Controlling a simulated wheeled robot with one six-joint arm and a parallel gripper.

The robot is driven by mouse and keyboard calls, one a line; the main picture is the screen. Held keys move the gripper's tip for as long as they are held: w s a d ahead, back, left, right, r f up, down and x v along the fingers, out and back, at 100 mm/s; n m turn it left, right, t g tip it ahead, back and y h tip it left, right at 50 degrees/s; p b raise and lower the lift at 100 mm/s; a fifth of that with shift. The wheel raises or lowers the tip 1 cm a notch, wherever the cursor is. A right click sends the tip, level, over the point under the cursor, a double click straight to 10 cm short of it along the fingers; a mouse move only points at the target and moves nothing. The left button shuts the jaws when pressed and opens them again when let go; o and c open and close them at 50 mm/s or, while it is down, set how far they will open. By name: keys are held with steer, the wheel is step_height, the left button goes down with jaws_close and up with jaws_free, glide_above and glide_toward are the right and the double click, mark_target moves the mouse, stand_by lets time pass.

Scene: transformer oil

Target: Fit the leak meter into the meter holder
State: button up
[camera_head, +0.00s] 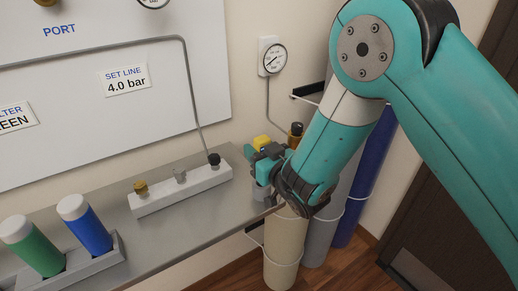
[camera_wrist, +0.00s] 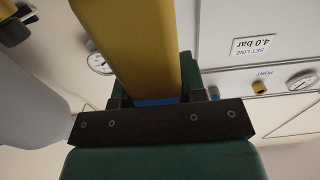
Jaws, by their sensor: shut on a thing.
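The leak meter, a yellow block-shaped body, is in my gripper (camera_head: 268,162). In the head view only its yellow top (camera_head: 261,143) shows above the jaws. In the wrist view the yellow body (camera_wrist: 130,45) fills the space between the fingers of my gripper (camera_wrist: 155,100), with a strip of blue at its base. My gripper is shut on it, above the right end of the bench. A small grey upright piece (camera_head: 260,190) shows just below the gripper; I cannot tell whether it is the meter holder or whether the meter touches it.
A grey manifold block (camera_head: 180,190) with several fittings stands on the bench (camera_head: 165,235) left of the gripper. A green and a blue bottle (camera_head: 88,228) stand in a rack at front left. Tall gas cylinders (camera_head: 284,245) stand below and right. A round gauge (camera_head: 273,59) is on the wall.

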steer(key=shift+f+b, duration=0.5)
steer(key=shift+f, duration=0.05)
steer(key=o, duration=1.2)
steer(key=shift+d, duration=0.1)
